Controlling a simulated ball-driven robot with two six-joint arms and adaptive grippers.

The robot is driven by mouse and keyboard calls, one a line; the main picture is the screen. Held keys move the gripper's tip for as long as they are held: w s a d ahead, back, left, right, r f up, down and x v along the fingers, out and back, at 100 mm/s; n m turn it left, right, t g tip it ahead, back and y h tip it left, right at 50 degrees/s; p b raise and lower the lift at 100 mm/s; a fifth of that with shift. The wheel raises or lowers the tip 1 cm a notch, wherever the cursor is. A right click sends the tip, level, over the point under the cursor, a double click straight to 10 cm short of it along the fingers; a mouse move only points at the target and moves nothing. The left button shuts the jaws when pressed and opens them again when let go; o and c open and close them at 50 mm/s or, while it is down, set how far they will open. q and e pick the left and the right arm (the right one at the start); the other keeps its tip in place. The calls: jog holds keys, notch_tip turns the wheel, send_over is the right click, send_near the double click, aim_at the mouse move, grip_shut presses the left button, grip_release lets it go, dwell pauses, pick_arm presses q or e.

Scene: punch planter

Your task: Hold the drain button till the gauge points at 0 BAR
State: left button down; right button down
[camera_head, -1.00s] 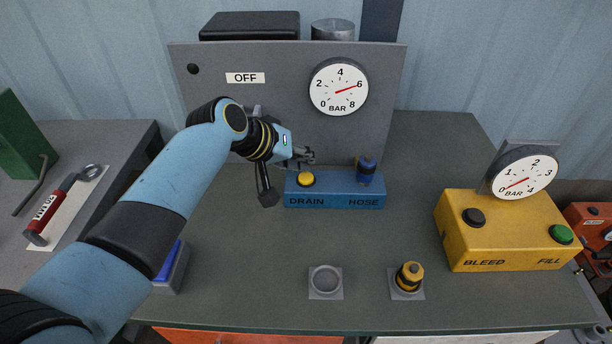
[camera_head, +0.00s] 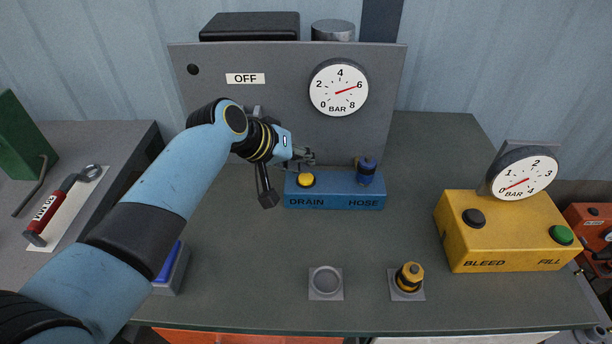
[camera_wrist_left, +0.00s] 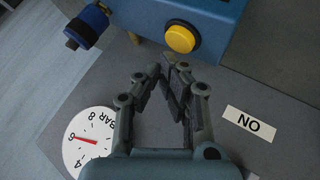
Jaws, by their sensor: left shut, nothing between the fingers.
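The yellow drain button (camera_head: 306,179) sits on the blue block (camera_head: 334,201), above the word DRAIN. It also shows in the left wrist view (camera_wrist_left: 180,38), standing out from the block. My left gripper (camera_head: 304,156) is shut and empty, just above and behind the button in the head view. In the left wrist view its fingertips (camera_wrist_left: 165,70) are close to the button, with a small gap seen between. The panel gauge (camera_head: 339,87), marked 0 to 8 BAR, has its red needle at about 6. My right gripper is not in view.
A blue hose fitting (camera_head: 366,170) stands on the block right of the button. The grey panel (camera_head: 290,75) rises behind. A yellow BLEED and FILL box (camera_head: 507,231) with its own gauge (camera_head: 523,174) stands right. Empty round holder (camera_head: 325,281) and yellow-black fitting (camera_head: 409,276) are in front.

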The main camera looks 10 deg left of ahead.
pick_arm(q)
jog(key=shift+f, duration=0.35)
jog(key=shift+f+b, duration=0.3)
jog(key=shift+f, duration=0.2)
dwell(0.5)
dwell(0.8)
dwell(1.5)
jog(key=shift+r, duration=0.15)
dwell(1.5)
jog(key=shift+r+p, duration=0.8)
jog(key=shift+p, duration=0.2)
